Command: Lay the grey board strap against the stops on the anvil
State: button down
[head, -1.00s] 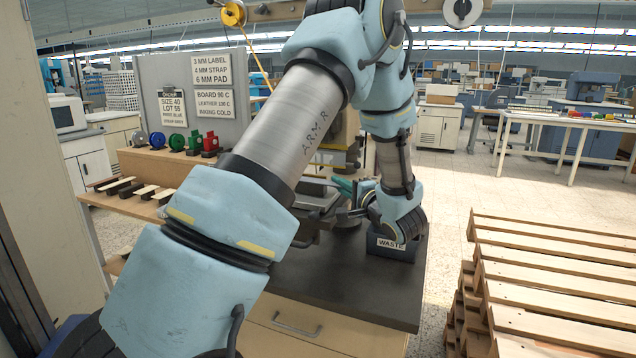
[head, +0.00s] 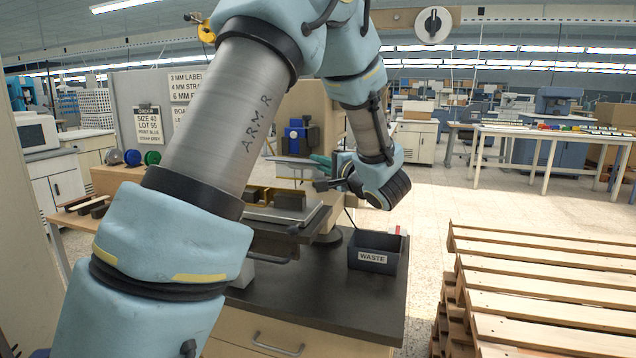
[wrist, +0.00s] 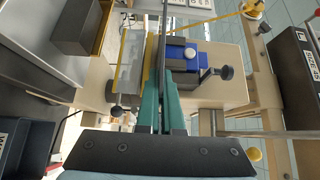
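My gripper (head: 322,161) has teal fingers, which also show in the wrist view (wrist: 160,85). It is shut on the grey board strap (head: 290,160), a thin flat strip pointing left in the head view. In the wrist view the strap (wrist: 163,35) appears nearly edge-on, running up from between the fingers. The anvil (head: 268,214) is a grey plate below and left of the gripper, with a dark block and brass-coloured edge pieces on it. The strap is above the anvil and apart from it. In the wrist view the anvil plate (wrist: 30,62) is at upper left. I cannot clearly make out the stops.
A dark waste bin (head: 375,262) stands right of the anvil on the dark bench top (head: 340,300). A blue device (head: 298,135) is behind the strap. Stacked pallets (head: 540,290) are at right. Spools and sample strips sit on the left shelf.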

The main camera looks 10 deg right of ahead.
jog(key=shift+r, duration=0.2)
jog(key=shift+f, duration=0.8)
jog(key=shift+f+b, duration=0.3)
jog(key=shift+f, duration=0.05)
jog(key=shift+f, duration=0.7)
jog(key=shift+f+b, duration=0.3)
jog(key=shift+f, duration=0.05)
jog(key=shift+f, duration=0.75)
jog(key=shift+f+b, duration=0.3)
jog(key=shift+f, duration=0.05)
jog(key=shift+w+f, duration=0.1)
jog(key=shift+f, duration=0.15)
jog(key=shift+f, duration=0.3)
